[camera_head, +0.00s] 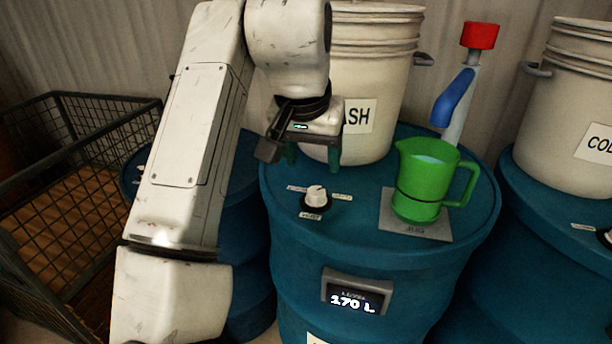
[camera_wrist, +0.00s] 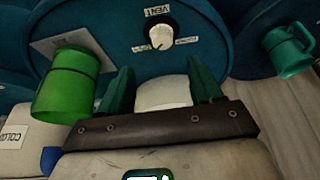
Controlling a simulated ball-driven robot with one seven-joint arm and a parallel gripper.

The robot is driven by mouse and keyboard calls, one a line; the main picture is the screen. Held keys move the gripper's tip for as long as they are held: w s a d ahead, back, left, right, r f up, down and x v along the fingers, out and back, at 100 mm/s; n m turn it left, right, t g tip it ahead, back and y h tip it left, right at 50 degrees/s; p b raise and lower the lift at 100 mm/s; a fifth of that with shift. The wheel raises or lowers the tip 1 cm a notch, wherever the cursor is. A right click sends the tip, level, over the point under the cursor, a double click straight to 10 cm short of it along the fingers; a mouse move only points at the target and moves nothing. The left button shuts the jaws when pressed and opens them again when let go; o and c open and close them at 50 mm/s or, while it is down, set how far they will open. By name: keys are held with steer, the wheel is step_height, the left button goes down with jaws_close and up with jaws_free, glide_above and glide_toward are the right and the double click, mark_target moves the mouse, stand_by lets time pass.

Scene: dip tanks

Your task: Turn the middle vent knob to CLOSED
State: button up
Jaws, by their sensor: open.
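The middle vent knob (camera_head: 316,196) is a white knob on a black base on top of the middle blue drum (camera_head: 285,235), with small labels around it. In the wrist view the knob (camera_wrist: 160,37) stands beyond my fingertips, below a label reading VENT. The text on the other labels is too small to read surely. My gripper (camera_head: 312,160) is open and empty, with green fingers, above and behind the knob in the head view. In the wrist view my gripper (camera_wrist: 160,78) has its two fingers apart, with the knob clear of them.
A green jug (camera_head: 424,180) stands on a grey plate (camera_head: 393,222) right of the knob. A blue-handled tap (camera_head: 455,98) with a red top and a white bucket (camera_head: 375,60) stand behind. Another bucket (camera_head: 565,100) is at right. A wire cage (camera_head: 70,150) is at left.

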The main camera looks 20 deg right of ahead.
mark_target(316, 191)
steer(key=x, duration=1.1)
steer(key=shift+w+a, duration=0.1)
steer(key=shift+w, duration=0.1)
steer(key=c, duration=1.1)
steer(key=shift+o, duration=0.2)
steer(key=shift+r, duration=0.1)
